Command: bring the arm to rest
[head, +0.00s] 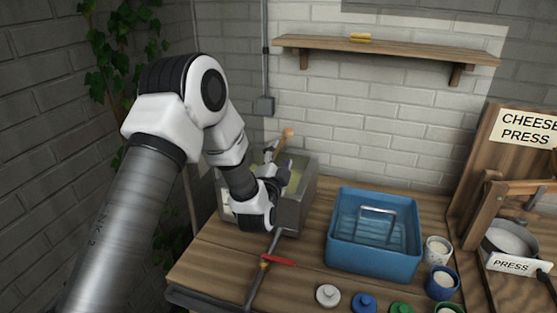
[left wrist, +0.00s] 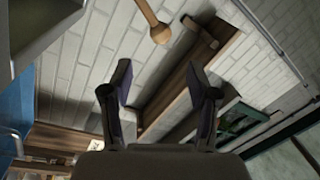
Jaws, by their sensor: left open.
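My left arm comes in from the left in the head view and bends down toward the metal vat (head: 299,207) at the back left of the table. My left gripper (head: 281,163) is over the vat and partly hidden by its own wrist. In the left wrist view the gripper's two dark fingers (left wrist: 160,88) stand apart with nothing between them. A wooden knob on a handle (head: 288,133) rises by the gripper; a wooden knob also shows beyond the fingers in the left wrist view (left wrist: 160,33). My right gripper is not in view.
A blue tub (head: 374,257) with a metal handle inside stands right of the vat. Several small cups and lids line the right front. A cheese press (head: 484,215) stands far right. A wall shelf (head: 390,50) hangs above.

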